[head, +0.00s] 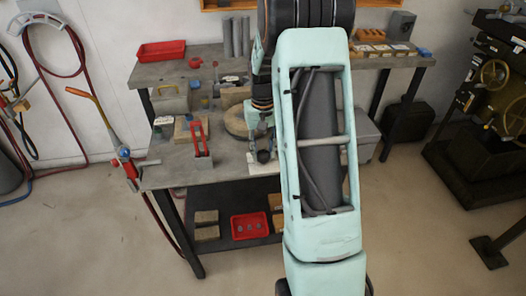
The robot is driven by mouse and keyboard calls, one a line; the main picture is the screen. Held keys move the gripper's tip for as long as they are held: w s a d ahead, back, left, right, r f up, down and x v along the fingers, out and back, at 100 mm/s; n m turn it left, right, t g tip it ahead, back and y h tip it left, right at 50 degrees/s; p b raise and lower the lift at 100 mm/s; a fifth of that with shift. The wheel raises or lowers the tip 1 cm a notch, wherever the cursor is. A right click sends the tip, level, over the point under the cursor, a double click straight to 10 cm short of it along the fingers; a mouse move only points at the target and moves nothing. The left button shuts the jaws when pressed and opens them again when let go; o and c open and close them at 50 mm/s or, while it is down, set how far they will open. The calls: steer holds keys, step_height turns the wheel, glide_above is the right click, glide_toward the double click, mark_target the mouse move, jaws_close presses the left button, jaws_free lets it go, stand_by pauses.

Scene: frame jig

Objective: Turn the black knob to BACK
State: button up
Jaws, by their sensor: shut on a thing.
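The black knob (263,156) shows as a small dark round shape at the front edge of the workbench, in the middle of the head view. A pale plate (240,169) lies around its foot. My mint-coloured gripper (262,149) points down over the knob, with its fingers at the knob's sides, shut on it. My large arm hides the bench just to the right. The knob's pointer and any BACK lettering are too small to read.
A round tan disc (236,122) lies behind my gripper. A red clamp-like tool (201,138) stands to the left on the workbench (180,178). A red tray (162,50) is at the back left. A lower shelf holds a red bin (249,226) and blocks.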

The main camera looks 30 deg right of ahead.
mark_target(262, 154)
steer(key=m, duration=0.5)
steer(key=shift+m+p, duration=0.3)
steer(key=shift+m, duration=2.1)
steer(key=o, duration=1.2)
steer(key=shift+c, duration=0.2)
step_height(262, 154, up, 12)
steer(key=shift+a, duration=0.1)
